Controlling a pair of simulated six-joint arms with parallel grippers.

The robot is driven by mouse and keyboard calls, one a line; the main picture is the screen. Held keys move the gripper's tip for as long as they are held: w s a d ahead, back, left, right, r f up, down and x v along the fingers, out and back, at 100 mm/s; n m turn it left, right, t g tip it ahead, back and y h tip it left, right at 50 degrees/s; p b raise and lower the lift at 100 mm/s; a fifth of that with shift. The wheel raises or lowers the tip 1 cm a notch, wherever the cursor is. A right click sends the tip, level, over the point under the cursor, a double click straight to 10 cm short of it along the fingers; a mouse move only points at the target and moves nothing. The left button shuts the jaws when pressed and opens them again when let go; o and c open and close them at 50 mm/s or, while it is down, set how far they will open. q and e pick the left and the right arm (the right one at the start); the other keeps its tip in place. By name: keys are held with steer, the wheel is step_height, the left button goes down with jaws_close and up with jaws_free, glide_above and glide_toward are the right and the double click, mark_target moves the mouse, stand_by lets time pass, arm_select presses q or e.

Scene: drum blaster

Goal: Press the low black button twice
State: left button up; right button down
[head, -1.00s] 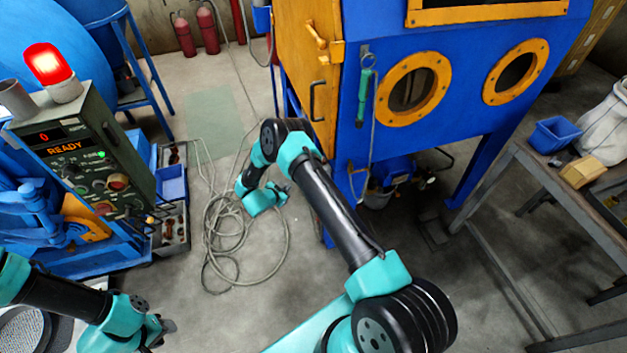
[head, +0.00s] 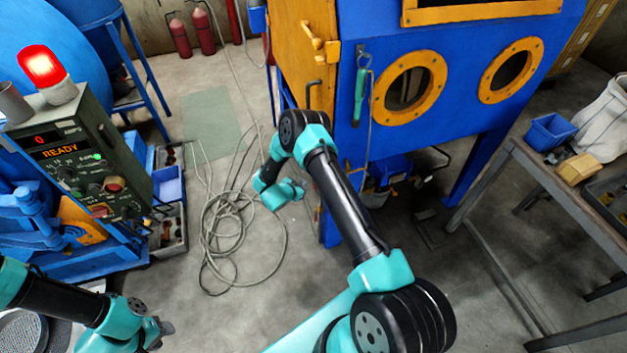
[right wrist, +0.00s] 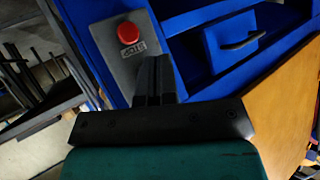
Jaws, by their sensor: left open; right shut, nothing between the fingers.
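A dark green control panel (head: 105,165) stands at the left, with a red "0" display (head: 40,139), a "READY" sign (head: 60,152) and several small knobs and buttons. I cannot tell a low black button apart on it. My right gripper (head: 292,192) is shut and empty, near the lower left of the blue cabinet in the head view. In the right wrist view its black fingers (right wrist: 155,80) are together, just below a grey plate (right wrist: 121,58) with a red button (right wrist: 128,32); no black button is clear there. My left gripper (head: 162,330) is open at the lower left, below the panel.
The blue blast cabinet (head: 480,90) has an orange door (head: 308,85) and two round ports. Looped hose (head: 225,230) lies on the floor. A red lamp (head: 45,70) glows on the panel. A grey bench (head: 540,170) stands at the right.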

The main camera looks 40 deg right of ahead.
steer(key=shift+s+d, duration=0.15)
steer(key=shift+d, duration=0.4)
steer(key=shift+d, duration=0.1)
stand_by(1.6)
steer(key=shift+s+d, duration=0.1)
steer(key=shift+d, duration=0.2)
steer(key=shift+s+d, duration=0.15)
steer(key=shift+d, duration=0.3)
stand_by(1.1)
steer(key=shift+a, duration=0.15)
steer(key=shift+w+a, duration=0.25)
steer(key=shift+a, duration=0.55)
steer(key=shift+w+a, duration=0.25)
steer(key=shift+a, duration=0.5)
steer(key=shift+w+a, duration=0.2)
steer(key=shift+a, duration=0.6)
steer(key=shift+w+a, duration=0.25)
steer(key=shift+a, duration=0.5)
stand_by(0.7)
